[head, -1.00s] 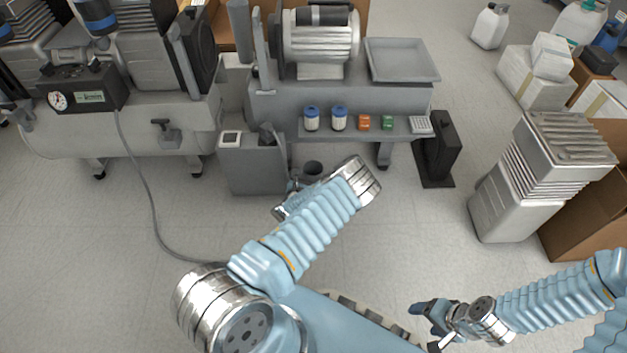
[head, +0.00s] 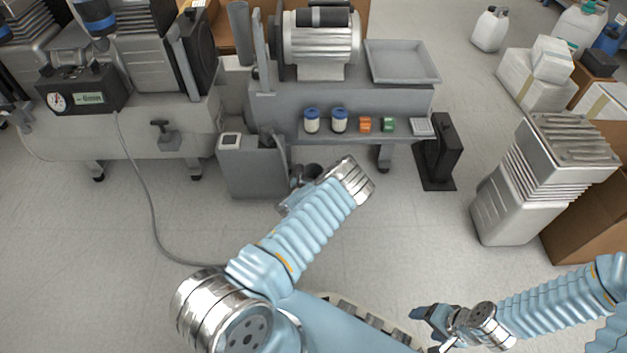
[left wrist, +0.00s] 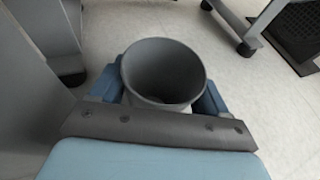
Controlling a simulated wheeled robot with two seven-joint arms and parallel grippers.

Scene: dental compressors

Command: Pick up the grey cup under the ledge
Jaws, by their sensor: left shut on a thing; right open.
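The grey cup (left wrist: 163,72) sits upright between the two blue fingers of my left gripper (left wrist: 160,88) in the left wrist view, its open mouth facing the camera. The fingers are shut on its sides. In the head view the cup (head: 314,169) shows only in part, behind my left wrist, just below the ledge (head: 375,131). My left gripper (head: 300,176) is mostly hidden there by the arm. I cannot tell whether the cup touches the floor. My right gripper (head: 428,325) is open and empty at the lower right, over the floor.
A grey cabinet (head: 253,168) stands close left of the cup. Open floor (head: 420,230) lies in front.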

